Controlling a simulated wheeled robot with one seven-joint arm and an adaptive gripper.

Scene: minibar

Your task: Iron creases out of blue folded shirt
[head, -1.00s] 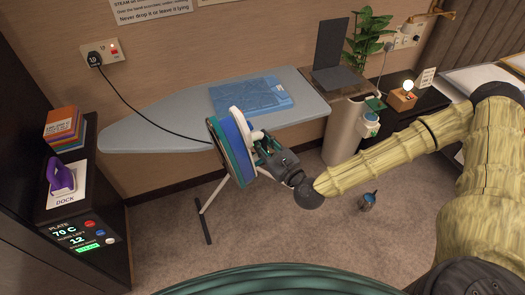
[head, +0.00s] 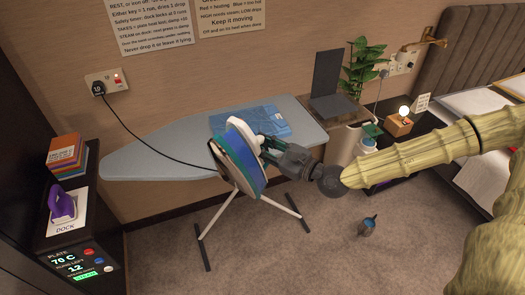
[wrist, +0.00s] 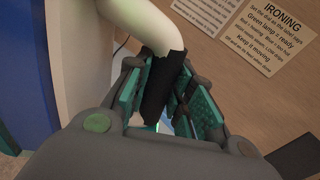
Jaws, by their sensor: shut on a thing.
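The blue folded shirt (head: 262,122) lies flat toward the right end of the grey-blue ironing board (head: 150,165). My gripper (head: 272,152) is shut on the handle of a large iron (head: 236,160) with white, blue and teal parts. The iron is tipped steeply on edge in front of the board's near edge and covers part of the shirt. I cannot tell whether it touches the board. In the wrist view, the teal finger pads of my gripper (wrist: 170,100) close around the black grip (wrist: 158,85) of the iron's white handle (wrist: 135,22). The soleplate's contact face is unclear.
A black cord (head: 150,130) runs from the wall socket (head: 107,82) to the iron. A dock (head: 65,212) with a purple iron-shaped piece stands left, above a panel (head: 80,265) reading 70 C. A bin (head: 345,150) stands right of the board. A small bottle (head: 368,225) is on the carpet.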

